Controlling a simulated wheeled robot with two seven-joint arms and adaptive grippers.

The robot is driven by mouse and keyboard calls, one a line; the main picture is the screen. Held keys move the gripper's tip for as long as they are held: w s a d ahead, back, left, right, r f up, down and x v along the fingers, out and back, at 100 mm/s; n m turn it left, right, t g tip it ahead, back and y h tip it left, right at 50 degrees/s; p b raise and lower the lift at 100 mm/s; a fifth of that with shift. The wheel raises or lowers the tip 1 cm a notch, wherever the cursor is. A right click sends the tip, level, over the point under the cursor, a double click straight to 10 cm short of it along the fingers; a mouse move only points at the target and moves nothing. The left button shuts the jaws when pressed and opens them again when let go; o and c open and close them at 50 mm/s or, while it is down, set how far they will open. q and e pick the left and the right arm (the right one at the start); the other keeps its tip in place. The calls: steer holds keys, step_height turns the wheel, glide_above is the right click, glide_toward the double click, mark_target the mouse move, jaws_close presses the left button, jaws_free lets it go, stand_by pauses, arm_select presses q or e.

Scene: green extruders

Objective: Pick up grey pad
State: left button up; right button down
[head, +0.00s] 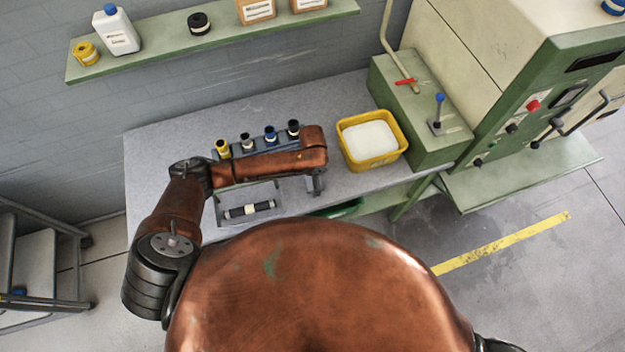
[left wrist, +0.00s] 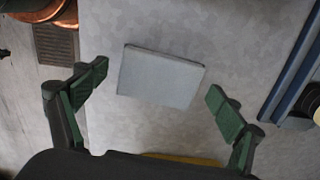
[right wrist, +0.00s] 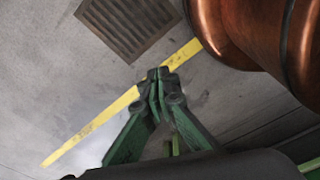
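The grey pad (left wrist: 160,77) is a thin, light grey rectangle lying flat on the grey bench top in the left wrist view. My left gripper (left wrist: 156,84) is open and empty, with one green-padded finger on each side of the pad and gaps between. In the head view my left arm reaches over the bench and bends down at its right end; I cannot clearly make out the pad there. My right gripper (right wrist: 158,75) is shut and empty, over the floor, away from the bench.
A yellow tub (head: 350,155) with white contents stands right of my left arm. Several small capped containers (head: 270,136) stand in a row behind it. A green machine (head: 425,110) borders the bench's right end.

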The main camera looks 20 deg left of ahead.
arm_select(q)
steer(key=c, duration=1.1)
steer(key=shift+c, duration=0.3)
steer(key=shift+d+r, duration=0.1)
steer(key=shift+r, duration=0.3)
step_height(320, 180, up, 2)
steer(key=shift+r+b, duration=0.15)
steer(key=shift+b, duration=0.2)
steer(key=s+a+r, duration=0.6)
steer(key=s+r, duration=0.4)
steer(key=s, duration=0.2)
steer(key=shift+s+a, duration=0.25)
arm_select(e)
steer(key=shift+s+f, duration=0.65)
steer(key=shift+s, duration=0.15)
